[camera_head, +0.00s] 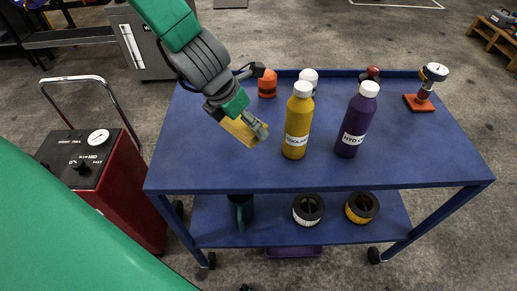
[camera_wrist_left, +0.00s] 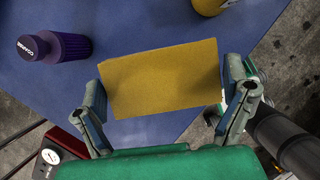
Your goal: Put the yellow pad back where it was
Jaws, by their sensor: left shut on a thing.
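The yellow pad (camera_head: 239,131) is a flat rectangular block over the left part of the blue cart's top. My left gripper (camera_head: 249,118) reaches in from the upper left and is shut on the pad. In the left wrist view the pad (camera_wrist_left: 160,80) spans the space between the two fingers, one at each short end. I cannot tell whether the pad touches the cart top or hangs just above it. My right gripper is not in view.
The cart top (camera_head: 400,155) also holds a yellow bottle (camera_head: 297,120), a purple bottle (camera_head: 356,120), an orange-capped item (camera_head: 267,83) and a gauge on a red base (camera_head: 420,102). Filters (camera_head: 308,209) lie on the lower shelf. A red machine (camera_head: 125,195) stands left. The cart's front left is clear.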

